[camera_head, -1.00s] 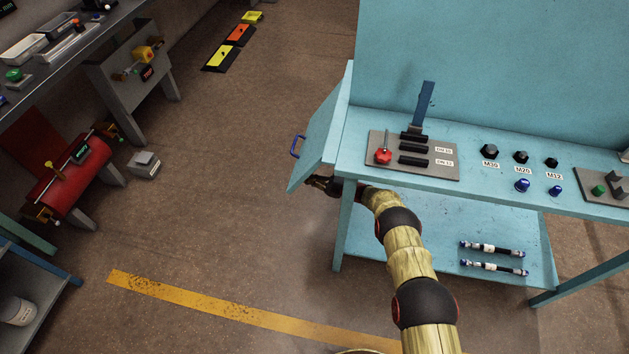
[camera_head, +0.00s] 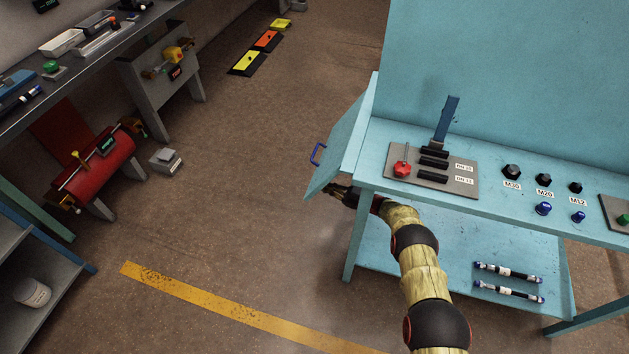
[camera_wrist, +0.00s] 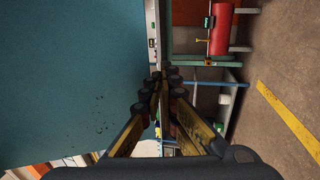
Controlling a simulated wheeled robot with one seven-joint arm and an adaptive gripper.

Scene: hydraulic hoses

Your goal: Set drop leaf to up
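The drop leaf (camera_head: 341,150) is the light blue panel hinged at the left end of the light blue bench. It slopes down and outward to the left, below the level of the bench top. A dark blue handle (camera_head: 318,154) sits on its outer side. My gripper (camera_head: 334,189) is at the leaf's lower edge, on the bench side and partly hidden by it. In the wrist view my gripper (camera_wrist: 158,78) has its fingers together, with nothing visible between them. A broad blue surface (camera_wrist: 65,70) fills the left of that view, close beside the fingers. Contact cannot be told.
The bench top (camera_head: 480,195) carries a grey hose plate (camera_head: 460,184), a blue lever (camera_head: 446,122) and several fittings. Two hoses (camera_head: 508,290) lie on the lower shelf. A red cylinder (camera_head: 100,165) stands at left.

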